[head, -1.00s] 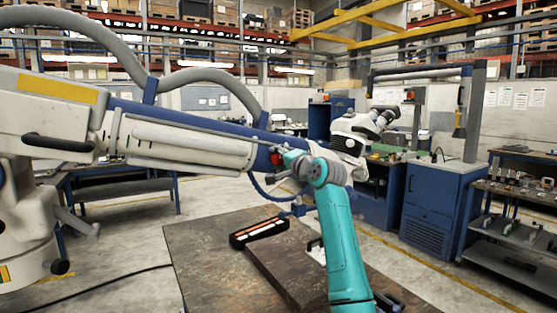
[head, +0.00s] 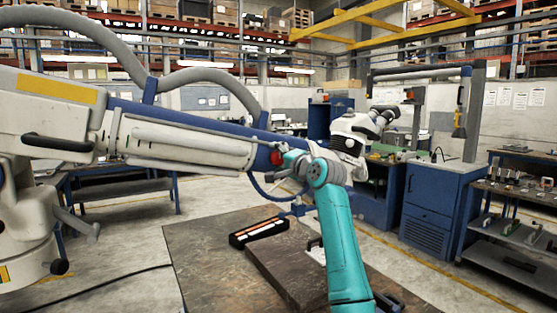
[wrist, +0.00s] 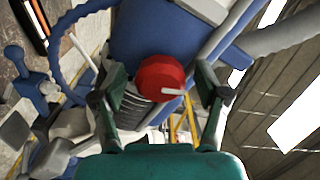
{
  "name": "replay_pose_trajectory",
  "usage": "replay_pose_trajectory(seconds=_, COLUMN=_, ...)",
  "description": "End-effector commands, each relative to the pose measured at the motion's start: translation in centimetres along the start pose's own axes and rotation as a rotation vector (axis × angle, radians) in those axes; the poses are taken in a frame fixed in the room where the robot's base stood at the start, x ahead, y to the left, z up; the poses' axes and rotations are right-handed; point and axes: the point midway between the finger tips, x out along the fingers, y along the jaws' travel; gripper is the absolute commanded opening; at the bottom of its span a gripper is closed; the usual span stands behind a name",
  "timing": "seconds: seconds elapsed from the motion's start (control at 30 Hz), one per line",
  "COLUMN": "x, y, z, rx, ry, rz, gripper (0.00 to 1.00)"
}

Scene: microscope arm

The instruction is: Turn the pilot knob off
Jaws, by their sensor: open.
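The pilot knob is a round red knob (wrist: 160,78) with a white pointer bar, on the blue arm of the microscope stand. In the wrist view the pointer lies nearly level, toward the right. In the head view the red knob (head: 277,157) shows small, just left of my gripper (head: 291,160). In the wrist view my gripper (wrist: 161,74) is open, with one dark green finger left of the knob and one right. A gap shows on each side, so neither finger appears to touch it. The knob's depth between the fingers is hard to tell.
The blue microscope arm (head: 205,122) fills the left and centre of the head view. A white microscope head (head: 355,130) is just behind my wrist. Blue cable loops (wrist: 62,45) hang near the left finger. A dark table (head: 215,255) lies below.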

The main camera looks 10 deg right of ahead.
Motion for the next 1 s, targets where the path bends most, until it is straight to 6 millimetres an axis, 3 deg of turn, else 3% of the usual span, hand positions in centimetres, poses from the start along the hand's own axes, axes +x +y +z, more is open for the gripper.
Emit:
replay_pose_trajectory(seconds=0.27, x=-1.4, y=0.1, z=0.0, rx=0.000, ry=0.000, rz=0.000, gripper=0.74)
replay_pose_trajectory(seconds=0.7, x=-8.9, y=0.0, z=0.0, rx=-0.001, ry=0.001, rz=-0.001, gripper=0.74)
replay_pose_trajectory(seconds=1.0, x=-11.8, y=0.0, z=0.0, rx=0.000, ry=0.000, rz=-0.001, gripper=0.74)
